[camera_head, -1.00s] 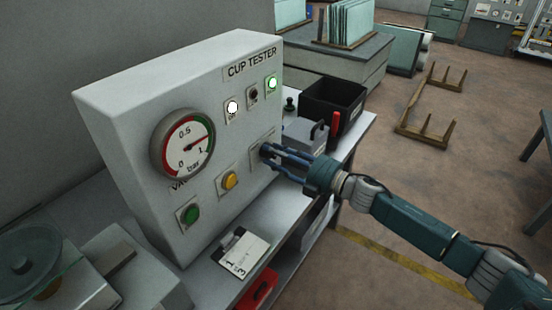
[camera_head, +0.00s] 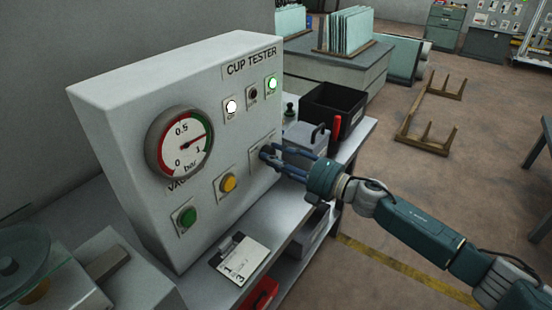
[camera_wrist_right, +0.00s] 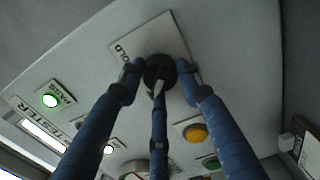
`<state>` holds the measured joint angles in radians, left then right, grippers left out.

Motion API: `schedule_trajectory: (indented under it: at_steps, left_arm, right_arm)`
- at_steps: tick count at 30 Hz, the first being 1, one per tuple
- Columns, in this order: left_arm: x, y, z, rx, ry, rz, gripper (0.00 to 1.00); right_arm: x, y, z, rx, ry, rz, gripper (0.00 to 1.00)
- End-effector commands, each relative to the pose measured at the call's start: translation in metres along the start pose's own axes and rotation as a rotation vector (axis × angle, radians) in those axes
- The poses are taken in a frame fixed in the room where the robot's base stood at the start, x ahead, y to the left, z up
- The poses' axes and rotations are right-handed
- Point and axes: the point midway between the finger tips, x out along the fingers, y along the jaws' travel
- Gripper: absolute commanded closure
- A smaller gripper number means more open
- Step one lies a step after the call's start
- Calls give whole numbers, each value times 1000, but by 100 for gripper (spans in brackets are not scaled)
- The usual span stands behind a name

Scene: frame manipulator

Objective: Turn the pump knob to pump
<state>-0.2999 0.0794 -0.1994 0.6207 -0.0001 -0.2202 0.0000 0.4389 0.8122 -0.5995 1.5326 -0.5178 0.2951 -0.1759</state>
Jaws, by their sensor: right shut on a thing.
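The pump knob (camera_wrist_right: 160,68) is dark and round with a pale pointer, on a label plate (camera_wrist_right: 148,42) where "OLD" can be read in the right wrist view. It sits on the front of the white cup tester (camera_head: 130,100). My right gripper (camera_head: 272,158) is shut on the knob, its blue fingers around it; in the right wrist view the fingers (camera_wrist_right: 158,72) also close about it. In the head view they hide most of the knob. The gauge (camera_head: 180,143) needle points between 0.5 and 1. My left gripper is not in view.
A white lamp (camera_head: 231,106) and a green lamp (camera_head: 272,84) are lit. Yellow (camera_head: 228,183) and green (camera_head: 187,217) buttons sit left of the knob. A card (camera_head: 240,257) lies on the bench below. A black bin (camera_head: 333,105) stands at right. The floor beyond is partly clear.

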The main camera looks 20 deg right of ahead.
Motion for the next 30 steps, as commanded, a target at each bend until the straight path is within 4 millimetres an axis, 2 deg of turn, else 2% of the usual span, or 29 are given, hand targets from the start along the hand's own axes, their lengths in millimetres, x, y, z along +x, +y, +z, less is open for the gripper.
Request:
schedule_trajectory:
  at_steps: [1,9,10,12,23,26,30]
  left_arm:
    - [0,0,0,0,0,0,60]
    - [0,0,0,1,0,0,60]
    - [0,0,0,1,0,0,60]
    - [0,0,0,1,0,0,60]
    - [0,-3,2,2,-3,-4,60]
    - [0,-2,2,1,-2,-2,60]
    - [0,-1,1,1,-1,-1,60]
  right_arm:
    - [1,-2,-6,2,14,-1,91]
    - [1,-4,-7,3,15,-3,91]
    - [1,-4,-7,3,15,-4,61]
    - [1,-4,-7,4,14,-4,47]
    - [-4,-4,-2,3,5,-5,47]
    - [-14,-4,-2,3,4,-5,47]
    - [-39,-5,-3,3,5,-8,47]
